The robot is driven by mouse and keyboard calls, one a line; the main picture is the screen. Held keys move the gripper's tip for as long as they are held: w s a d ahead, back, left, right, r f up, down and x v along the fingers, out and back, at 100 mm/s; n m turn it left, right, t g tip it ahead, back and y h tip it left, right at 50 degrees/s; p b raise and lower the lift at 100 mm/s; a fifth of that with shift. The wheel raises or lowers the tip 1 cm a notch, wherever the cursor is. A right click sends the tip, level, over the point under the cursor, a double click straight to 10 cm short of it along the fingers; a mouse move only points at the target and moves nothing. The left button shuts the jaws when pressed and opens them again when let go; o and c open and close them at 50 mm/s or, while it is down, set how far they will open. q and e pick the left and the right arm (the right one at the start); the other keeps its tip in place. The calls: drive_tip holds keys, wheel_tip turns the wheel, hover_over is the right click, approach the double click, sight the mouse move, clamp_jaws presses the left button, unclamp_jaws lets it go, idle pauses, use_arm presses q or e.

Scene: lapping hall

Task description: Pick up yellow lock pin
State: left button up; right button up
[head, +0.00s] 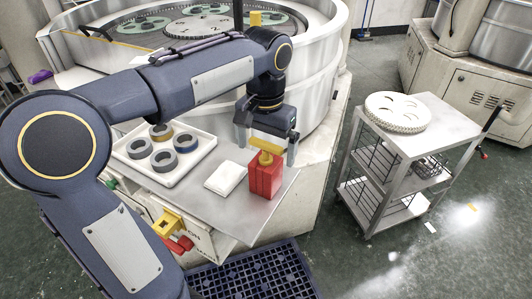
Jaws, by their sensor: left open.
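A yellow lock pin (266,146) with a flat crossbar sits in the top of a red block (264,180) on the grey metal shelf. My left gripper (266,153) points down over it from above. Its two fingers are apart, one on the left and one on the right of the yellow crossbar. I cannot tell whether either finger touches it. The pin's lower end is hidden in or behind the red block. My right gripper is not in view.
A white tray (196,160) with several rings and a white pad (225,178) lie left of the block on the grey shelf (222,218). The round lapping machine (315,85) stands behind. A wire cart (440,126) stands at right, with open floor between.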

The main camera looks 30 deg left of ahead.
sight(265, 159)
use_arm(q)
drive_tip(key=shift+f, duration=1.35)
drive_tip(key=c, duration=1.1)
drive_tip(key=shift+c, duration=0.2)
drive_tip(key=shift+r, duration=0.15)
